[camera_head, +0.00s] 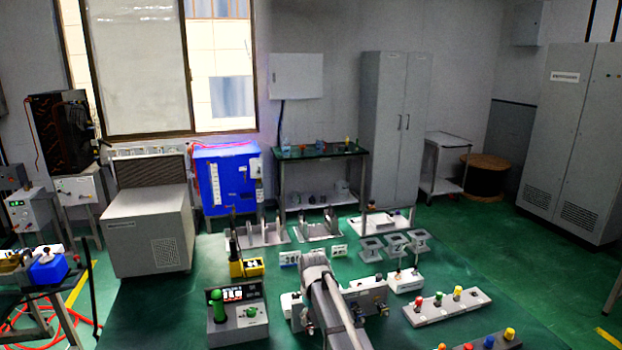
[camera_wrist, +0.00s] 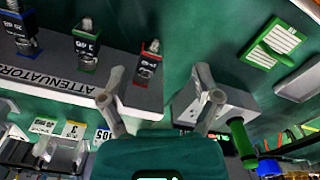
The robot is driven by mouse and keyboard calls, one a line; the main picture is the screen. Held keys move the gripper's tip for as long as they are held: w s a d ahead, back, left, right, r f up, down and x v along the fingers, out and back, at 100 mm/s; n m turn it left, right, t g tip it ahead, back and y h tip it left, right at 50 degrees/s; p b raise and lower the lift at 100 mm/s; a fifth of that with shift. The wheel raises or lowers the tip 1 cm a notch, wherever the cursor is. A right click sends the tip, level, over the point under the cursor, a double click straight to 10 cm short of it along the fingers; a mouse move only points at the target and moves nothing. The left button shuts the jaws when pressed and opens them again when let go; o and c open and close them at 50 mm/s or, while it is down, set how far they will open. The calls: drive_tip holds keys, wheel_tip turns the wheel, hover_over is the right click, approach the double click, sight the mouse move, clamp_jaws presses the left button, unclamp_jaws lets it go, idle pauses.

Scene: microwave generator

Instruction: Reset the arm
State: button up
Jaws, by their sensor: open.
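My gripper (camera_wrist: 160,88) shows in the wrist view with its two grey fingers spread apart and nothing between them. Beyond the fingers lies the green worktop (camera_wrist: 178,35). In the head view my arm (camera_head: 335,305) reaches out over the middle of the green table; I cannot make out its fingers there. A grey stand marked ATTENUATOR (camera_wrist: 70,85) lies to the left of the fingers in the wrist view, bearing several small dark parts with coloured frames. A grey box (camera_wrist: 218,105) lies just beyond the right finger.
A grey box with a green handle (camera_head: 218,305) stands left of my arm. A button panel (camera_head: 447,307) is at right. Grey pedestals (camera_head: 395,245) and metal racks (camera_head: 257,236) stand farther back. A yellow-and-black device (camera_head: 245,267) is at left. Bare tabletop lies at the front left.

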drive_tip(key=s+d+f+m+b, duration=0.1)
drive_tip(key=s+d+m, duration=0.3)
drive_tip(key=s+d, duration=0.4)
drive_tip(key=s+d+f+m+b, duration=0.2)
drive_tip(key=s+d+m, duration=0.2)
drive_tip(key=s+d, duration=0.4)
drive_tip(key=s, duration=0.5)
drive_tip(key=shift+d+f, duration=0.15)
drive_tip(key=shift+d, duration=0.1)
drive_tip(key=shift+c, duration=0.2)
drive_tip(key=c, duration=0.3)
